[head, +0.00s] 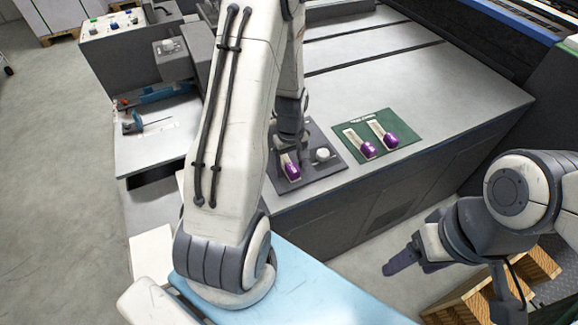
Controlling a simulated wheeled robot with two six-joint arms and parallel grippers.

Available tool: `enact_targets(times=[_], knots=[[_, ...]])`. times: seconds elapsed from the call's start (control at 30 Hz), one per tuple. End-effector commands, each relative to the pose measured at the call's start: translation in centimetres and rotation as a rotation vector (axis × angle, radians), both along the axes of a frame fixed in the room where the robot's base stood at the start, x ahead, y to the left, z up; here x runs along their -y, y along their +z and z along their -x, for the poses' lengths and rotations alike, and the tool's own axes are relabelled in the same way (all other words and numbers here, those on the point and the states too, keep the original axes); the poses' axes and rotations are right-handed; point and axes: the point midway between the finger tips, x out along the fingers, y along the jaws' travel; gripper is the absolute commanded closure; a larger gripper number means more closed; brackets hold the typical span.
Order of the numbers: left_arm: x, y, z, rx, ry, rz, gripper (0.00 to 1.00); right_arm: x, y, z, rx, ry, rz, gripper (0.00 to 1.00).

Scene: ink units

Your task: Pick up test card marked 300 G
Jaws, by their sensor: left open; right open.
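No marking "300 G" is legible, so I cannot tell which item is the test card. Two pale cards with purple ends, a left one (352,138) and a right one (376,128), lie side by side on a green mat (402,149). A similar purple-ended piece (291,168) lies on a dark grey plate (323,175) to the left of the mat. My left gripper (298,148) is open above this plate, close to that piece, and is partly hidden by my arm. My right gripper (398,264) is open and empty, low at the right, away from the bench.
A pale round knob (322,154) stands on the grey plate. The grey bench top (455,85) is clear right of the mat. A control box (112,25) and a tray with a blue-handled tool (135,124) are at the left. Wooden pallets (470,298) stand below my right arm.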

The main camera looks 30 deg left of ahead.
Motion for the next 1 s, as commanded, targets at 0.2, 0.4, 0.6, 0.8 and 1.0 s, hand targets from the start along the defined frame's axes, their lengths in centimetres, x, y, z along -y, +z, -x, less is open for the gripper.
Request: enact_targets(times=[0.2, 0.4, 0.6, 0.8, 1.0], knots=[[0.0, 0.0, 0.0, 0.0, 0.0, 0.0, 0.49, 0.0, 0.0, 0.0, 0.0, 0.0, 0.0, 0.3], [0.0, 0.1, 0.0, 0.0, 0.0, 0.0, 1.0, 0.0, 0.0, 0.0, 0.0, 0.0, 0.0, 0.3], [0.0, 0.1, 0.0, 0.001, 0.0, 0.0, 1.0, 0.0, 0.0, 0.0, 0.0, 0.0, 0.0, 0.3], [0.0, 1.1, -0.1, 0.003, 0.0, -0.001, 1.0, 0.0, -0.1, 0.0, 0.0, 0.0, 0.0, 0.3], [-0.1, 4.4, -0.2, 0.007, 0.0, -0.003, 1.0, 0.0, -0.3, 0.0, 0.0, 0.0, 0.0, 0.3]])
